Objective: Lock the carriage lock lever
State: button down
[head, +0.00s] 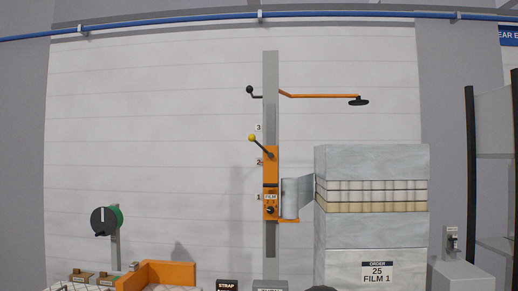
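The carriage lock lever (262,147) shows in the head view on the upper part of the orange carriage (270,180). It is a dark rod with a yellow knob (252,138), tilted up and to the left from its pivot. The carriage sits on the grey vertical mast (270,110), beside the marks 1 and 2. It bears a label reading FILM, a dark knob and a roll of film (290,198). A film sheet runs from the roll to the wrapped stack. My gripper is not in view.
A tall wrapped stack (372,162) with an ORDER 25 FILM 1 sign (377,272) stands right of the mast. An orange arm with a black pad (358,101) reaches out above it. A strap reel (105,220) stands at left. A small dark rounded shape shows at the bottom edge.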

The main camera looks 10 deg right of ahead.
aim_at(251, 138)
jog(key=k, duration=0.7)
jog(key=u, duration=0.5)
jog(key=i, duration=0.4)
jog(key=u, duration=0.95)
jog(key=i, duration=1.45)
jog(key=z, duration=1.1)
jog(key=i, duration=0.4)
jog(key=z, duration=0.45)
